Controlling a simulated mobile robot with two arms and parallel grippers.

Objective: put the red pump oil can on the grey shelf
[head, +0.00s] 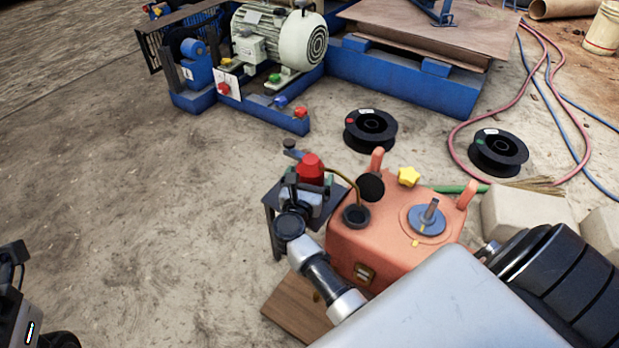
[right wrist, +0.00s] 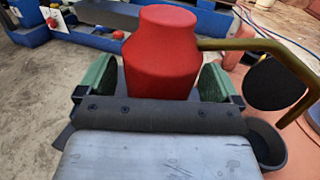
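The red pump oil can (head: 311,168) stands upright at the dark grey shelf (head: 270,198), left of the orange housing; whether its base touches the shelf is hidden. Its brass spout curves right towards a black cup (head: 356,216) on the housing. My right gripper (head: 306,192) is around the can. In the right wrist view, the can (right wrist: 162,55) is between the green finger pads of the gripper (right wrist: 160,82), which are spread wide with narrow gaps beside it. Part of my left gripper (head: 18,300) shows at the lower left edge; its fingers are unclear.
The orange housing (head: 385,240) with a yellow star knob (head: 409,176) stands close right of the can. Two black spools (head: 371,130) (head: 498,152) and hoses lie behind. A blue-framed motor unit (head: 279,40) is at the back. The left floor is clear.

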